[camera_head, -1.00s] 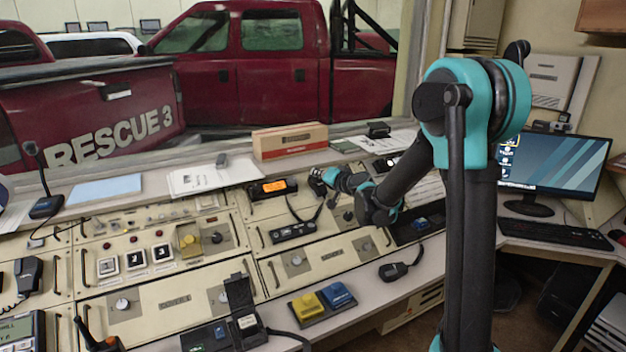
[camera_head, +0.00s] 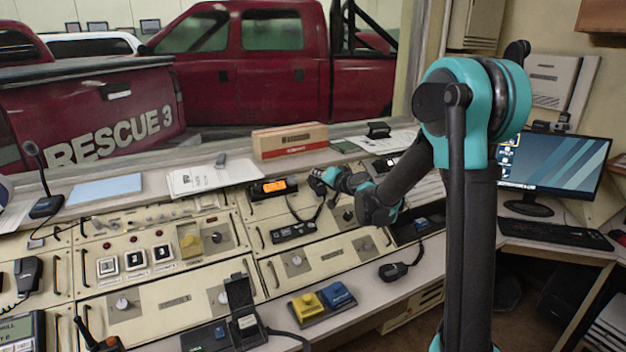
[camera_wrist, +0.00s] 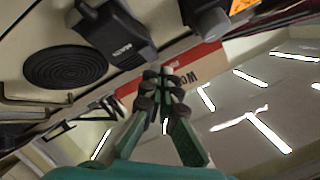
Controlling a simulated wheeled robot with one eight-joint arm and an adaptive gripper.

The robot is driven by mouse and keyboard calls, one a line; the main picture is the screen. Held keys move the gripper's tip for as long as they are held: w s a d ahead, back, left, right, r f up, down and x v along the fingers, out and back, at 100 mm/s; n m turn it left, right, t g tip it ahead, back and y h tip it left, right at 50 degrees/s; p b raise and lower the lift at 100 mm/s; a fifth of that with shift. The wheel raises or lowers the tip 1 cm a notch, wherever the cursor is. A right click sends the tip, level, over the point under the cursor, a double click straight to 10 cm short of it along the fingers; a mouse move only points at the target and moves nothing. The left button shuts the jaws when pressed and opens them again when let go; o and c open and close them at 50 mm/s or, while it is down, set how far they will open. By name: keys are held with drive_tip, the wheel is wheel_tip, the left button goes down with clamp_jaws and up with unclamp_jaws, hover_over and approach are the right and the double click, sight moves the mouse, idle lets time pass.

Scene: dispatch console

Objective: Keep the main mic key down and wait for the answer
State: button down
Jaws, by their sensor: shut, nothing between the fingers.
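My gripper (camera_head: 318,178) is at the back of the console, right of the radio with an orange display (camera_head: 272,187). In the wrist view my gripper's fingertips (camera_wrist: 165,85) are together with nothing between them. A dark hand microphone-like unit (camera_wrist: 115,35) is close by them in the wrist view; a gap seems to show, but contact is hard to judge. No key can be made out on it, so I cannot tell whether one is down. A gooseneck desk microphone (camera_head: 46,206) stands far left.
A cardboard box (camera_head: 290,142) stands on the ledge behind my gripper. A coiled cord runs down to a black strip (camera_head: 293,231). Another hand microphone (camera_head: 393,271) lies at the front edge, near yellow (camera_head: 307,307) and blue (camera_head: 338,295) buttons. A round grille (camera_wrist: 65,68) shows in the wrist view.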

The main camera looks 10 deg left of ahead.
drive_tip(key=shift+f, duration=0.15)
drive_tip(key=shift+w+a+f, duration=0.15)
drive_tip(key=shift+w+f, duration=0.05)
drive_tip(key=shift+w+a+f, duration=0.1)
drive_tip(key=shift+w+f, duration=0.05)
drive_tip(key=shift+f, duration=0.2)
idle(0.8)
drive_tip(key=shift+r, duration=0.15)
idle(2.3)
drive_tip(key=shift+s+d+r, duration=0.25)
drive_tip(key=shift+s+r, duration=0.1)
drive_tip(key=shift+r, duration=0.2)
drive_tip(key=r, duration=0.1)
drive_tip(key=s+d+r, duration=0.1)
drive_tip(key=s+r, duration=0.1)
drive_tip(key=r, duration=0.1)
drive_tip(key=shift+s+d+r, duration=0.1)
drive_tip(key=shift+s+d, duration=0.05)
drive_tip(key=shift+d, duration=0.1)
